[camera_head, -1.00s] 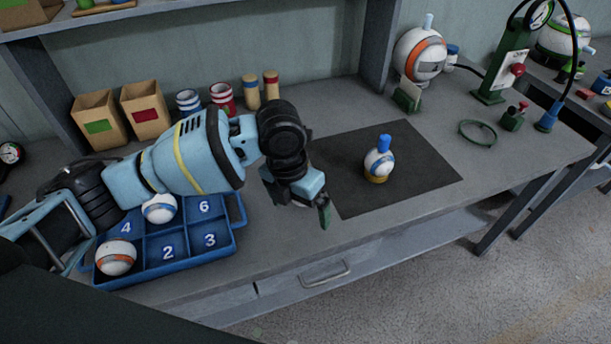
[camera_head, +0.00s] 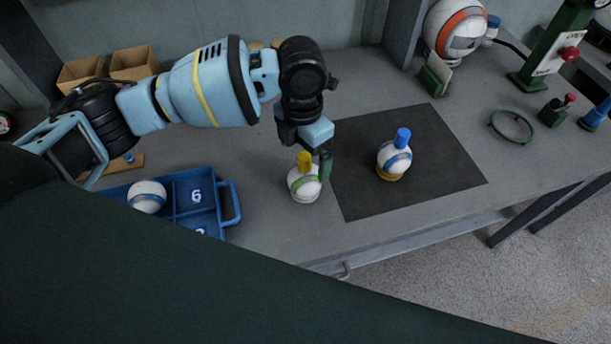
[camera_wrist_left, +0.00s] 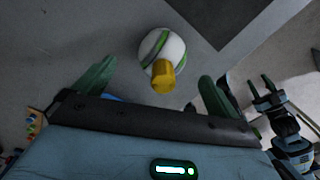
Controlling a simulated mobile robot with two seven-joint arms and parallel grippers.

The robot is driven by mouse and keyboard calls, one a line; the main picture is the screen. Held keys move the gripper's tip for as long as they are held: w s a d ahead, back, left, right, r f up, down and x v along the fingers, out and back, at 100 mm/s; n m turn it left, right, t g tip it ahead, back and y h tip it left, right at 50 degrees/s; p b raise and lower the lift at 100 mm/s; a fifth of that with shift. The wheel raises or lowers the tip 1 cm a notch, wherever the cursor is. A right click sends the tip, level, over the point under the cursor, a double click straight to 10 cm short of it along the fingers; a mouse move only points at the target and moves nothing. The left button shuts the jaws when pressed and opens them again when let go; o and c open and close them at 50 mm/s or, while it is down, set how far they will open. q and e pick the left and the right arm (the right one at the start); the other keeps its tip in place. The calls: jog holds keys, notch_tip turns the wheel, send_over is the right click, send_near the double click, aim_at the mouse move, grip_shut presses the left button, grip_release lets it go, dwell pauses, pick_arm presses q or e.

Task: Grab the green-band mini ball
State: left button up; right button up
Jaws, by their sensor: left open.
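The green-band mini ball (camera_head: 304,185) is white with a green stripe and a yellow peg on top. It stands on the grey bench, left of the dark mat, and also shows in the left wrist view (camera_wrist_left: 160,48). My left gripper (camera_head: 313,163) is above and close behind it, open and empty. In the wrist view the ball lies beyond the gap between its two green fingers (camera_wrist_left: 157,75), its yellow peg pointing towards the gripper. My right gripper (camera_wrist_left: 262,88) shows small at the right of the wrist view, its fingers apart.
A blue-band ball with a blue peg (camera_head: 395,158) stands on the dark mat (camera_head: 440,190). A blue numbered tray (camera_head: 230,203) at the left holds a blue-striped ball (camera_head: 147,196). A green ring (camera_head: 511,126) lies at the right. My dark body covers the lower left.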

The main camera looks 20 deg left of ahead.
aim_at(305, 168)
pick_arm(q)
jog(key=shift+s+d+f, duration=0.1)
jog(key=shift+s+f, duration=0.05)
jog(key=shift+f, duration=1.2)
jog(key=shift+s+d+f, duration=0.1)
jog(key=shift+f, duration=1.25)
jog(key=c, duration=1.1)
jog(key=shift+r, duration=0.45)
notch_tip(305, 168, up, 3)
jog(key=shift+s+d+f, duration=0.1)
jog(key=shift+s+d, duration=0.05)
jog(key=s+d, duration=0.3)
jog(key=s, duration=0.1)
jog(key=s+d+r, duration=0.1)
jog(key=s+d, duration=0.2)
jog(key=d, duration=0.1)
jog(key=s+d, duration=0.3)
jog(key=s, duration=0.1)
jog(key=shift+s+d+r, duration=0.15)
jog(key=shift+s+d, duration=0.05)
jog(key=shift+s, duration=0.1)
